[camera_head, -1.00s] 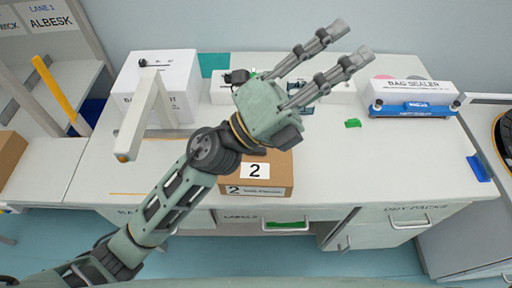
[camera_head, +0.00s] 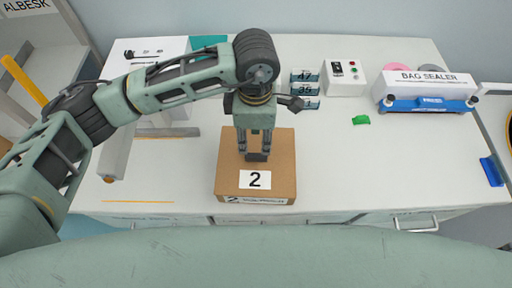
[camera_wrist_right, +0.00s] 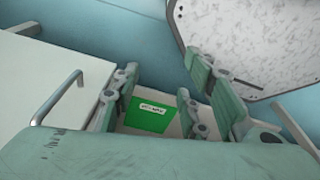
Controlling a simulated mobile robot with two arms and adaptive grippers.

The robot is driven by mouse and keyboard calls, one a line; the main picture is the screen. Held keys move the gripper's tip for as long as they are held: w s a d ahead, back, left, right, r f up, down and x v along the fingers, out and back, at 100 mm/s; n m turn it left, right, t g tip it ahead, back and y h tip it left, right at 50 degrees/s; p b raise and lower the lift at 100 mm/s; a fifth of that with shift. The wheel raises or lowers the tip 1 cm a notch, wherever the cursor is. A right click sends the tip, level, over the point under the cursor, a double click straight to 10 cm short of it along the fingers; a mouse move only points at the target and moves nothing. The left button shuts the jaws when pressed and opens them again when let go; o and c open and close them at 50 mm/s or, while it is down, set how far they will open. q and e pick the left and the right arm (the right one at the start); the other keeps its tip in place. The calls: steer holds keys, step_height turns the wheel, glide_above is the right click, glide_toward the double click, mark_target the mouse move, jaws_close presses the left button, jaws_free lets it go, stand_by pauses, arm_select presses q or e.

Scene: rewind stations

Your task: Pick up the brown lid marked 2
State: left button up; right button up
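The brown lid (camera_head: 230,157) marked 2 is on a brown box on the worktop, with a white "2" label on its near part. My left gripper (camera_head: 256,154) points straight down over the lid, its fingertips at or just above the top. A dark piece shows between the fingertips; I cannot tell whether it is a handle on the lid or part of the gripper, nor whether the fingers grip it. In the right wrist view my right gripper (camera_wrist_right: 165,108) has its fingers apart, with a green labelled item (camera_wrist_right: 152,113) showing between them in an open drawer.
Numbered blocks (camera_head: 305,89), a white control box (camera_head: 344,78) and a bag sealer (camera_head: 428,92) stand along the back. A small green piece (camera_head: 361,120) lies right of the lid. A pale bar (camera_head: 115,160) stands at the left.

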mark_target(256, 155)
arm_select(q)
steer(key=shift+s+f+p, duration=0.3)
steer(key=shift+s+p, duration=0.05)
steer(key=shift+s, duration=0.2)
steer(key=shift+s+f+p, duration=0.25)
steer(key=shift+s+p, duration=0.05)
steer(key=shift+s, duration=0.2)
step_height(256, 155, down, 3)
steer(key=shift+d+r+p, duration=0.1)
steer(key=shift+p, duration=0.65)
steer(key=shift+w+f, duration=0.25)
steer(key=shift+f, duration=0.6)
steer(key=shift+s, duration=0.1)
steer(key=shift+c, duration=0.5)
steer(key=c, duration=0.4)
jaws_close()
arm_select(e)
steer(key=s+r, duration=0.3)
steer(key=s, duration=0.2)
steer(key=shift+s+g, duration=0.3)
steer(key=shift+g, duration=0.1)
